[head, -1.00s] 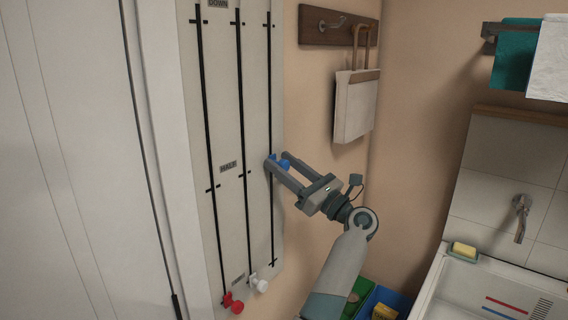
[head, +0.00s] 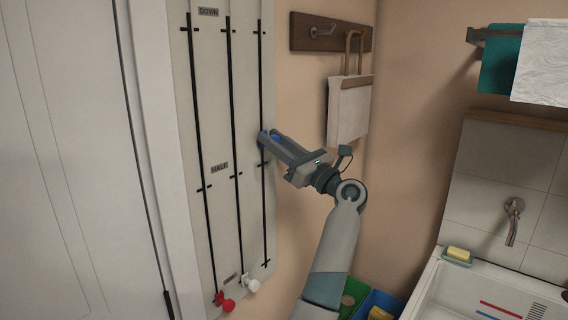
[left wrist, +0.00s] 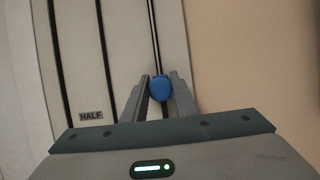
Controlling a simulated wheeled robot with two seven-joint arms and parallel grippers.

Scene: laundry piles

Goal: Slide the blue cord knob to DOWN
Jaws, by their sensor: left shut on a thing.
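The pale board (head: 246,220) has three black vertical slots. Its DOWN label (head: 208,12) is at the top and its HALF label (head: 219,168) is midway. The blue cord knob (head: 277,139) is on the rightmost slot, above the level of HALF and well below DOWN. My left gripper (head: 268,142) is shut on the blue knob, partly hiding it in the head view. In the left wrist view, the blue knob (left wrist: 159,87) sits between the two fingertips. My right gripper is not in view.
A red knob (head: 225,302) and a white knob (head: 251,285) sit at the bottoms of the other slots. A white bag (head: 348,110) hangs from a wall rack right of the board. A sink (head: 490,290) is at lower right. The slot above the blue knob looks clear.

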